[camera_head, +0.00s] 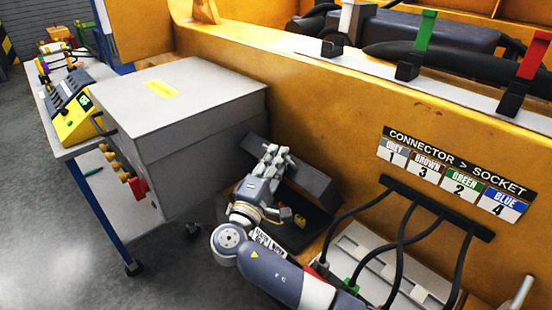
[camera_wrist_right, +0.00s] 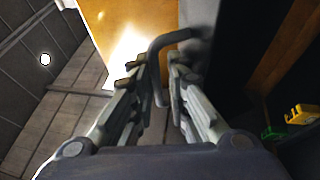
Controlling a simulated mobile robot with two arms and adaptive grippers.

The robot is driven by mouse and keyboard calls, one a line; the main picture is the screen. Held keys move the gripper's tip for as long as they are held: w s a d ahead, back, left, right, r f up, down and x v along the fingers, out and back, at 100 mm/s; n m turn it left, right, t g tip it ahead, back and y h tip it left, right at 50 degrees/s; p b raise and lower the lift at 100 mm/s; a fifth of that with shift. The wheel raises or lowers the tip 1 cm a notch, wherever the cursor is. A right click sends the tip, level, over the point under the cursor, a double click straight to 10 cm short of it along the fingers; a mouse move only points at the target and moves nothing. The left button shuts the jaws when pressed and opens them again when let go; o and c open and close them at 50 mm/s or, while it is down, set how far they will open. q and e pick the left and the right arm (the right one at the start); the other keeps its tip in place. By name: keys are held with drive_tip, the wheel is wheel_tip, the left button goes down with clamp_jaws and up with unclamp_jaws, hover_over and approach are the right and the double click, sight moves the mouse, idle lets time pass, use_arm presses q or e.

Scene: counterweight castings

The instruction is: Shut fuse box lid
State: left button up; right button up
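The fuse box (camera_head: 316,224) is a dark open box at the foot of the yellow frame, with small yellow and green fuses inside. Its grey lid (camera_head: 303,176) stands raised, leaning by the yellow wall. My right gripper (camera_head: 277,152) is at the upper left part of the lid and hides some of it. In the right wrist view a bent grey handle (camera_wrist_right: 158,72) lies between the fingertips of my right gripper (camera_wrist_right: 156,75). I cannot tell whether the fingers press on it. The box's inside with a yellow fuse (camera_wrist_right: 299,114) shows at the right. My left gripper is not in view.
A large grey cabinet (camera_head: 178,118) stands close left of my right gripper. Black cables (camera_head: 401,230) run from the wall to a socket panel (camera_head: 352,245) on the right, near my right forearm. A workbench (camera_head: 75,146) with a yellow meter stands far left.

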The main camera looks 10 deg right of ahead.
drive_tip(key=v, duration=1.2)
